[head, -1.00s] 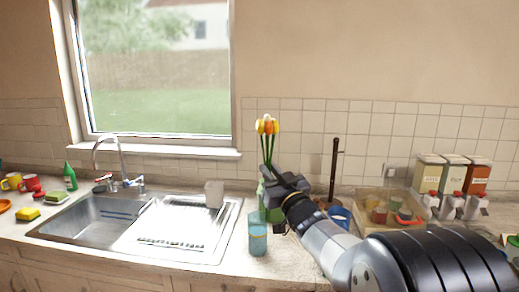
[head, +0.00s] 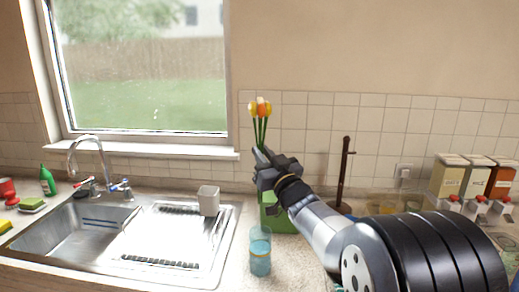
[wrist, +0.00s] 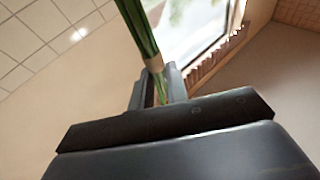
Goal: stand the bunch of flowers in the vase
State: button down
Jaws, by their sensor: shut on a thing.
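The bunch of flowers (head: 260,108), yellow and orange heads on green stems, stands nearly upright in my gripper (head: 262,158). In the wrist view, the green stems (wrist: 140,30) with a tan band pass between the shut fingers (wrist: 160,85). A translucent blue vessel (head: 260,255), which looks like the vase, stands upright on the counter below my gripper. The flowers are well above it and apart from it. The lower stem ends are hidden in the head view.
A green container (head: 275,218) stands just behind the blue vessel, partly hidden by my arm. The sink (head: 75,240) and a pale cup (head: 208,200) are to the left. A dark upright post (head: 345,175) and canisters (head: 470,178) are to the right.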

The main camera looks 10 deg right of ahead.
jog(key=shift+s+f+b, duration=0.15)
jog(key=shift+f+b, duration=1.5)
jog(key=shift+f, duration=0.7)
jog(key=shift+f+b, duration=0.5)
jog(key=shift+b, duration=0.15)
notch_tip(320, 180, down, 16)
jog(key=b, duration=1.5)
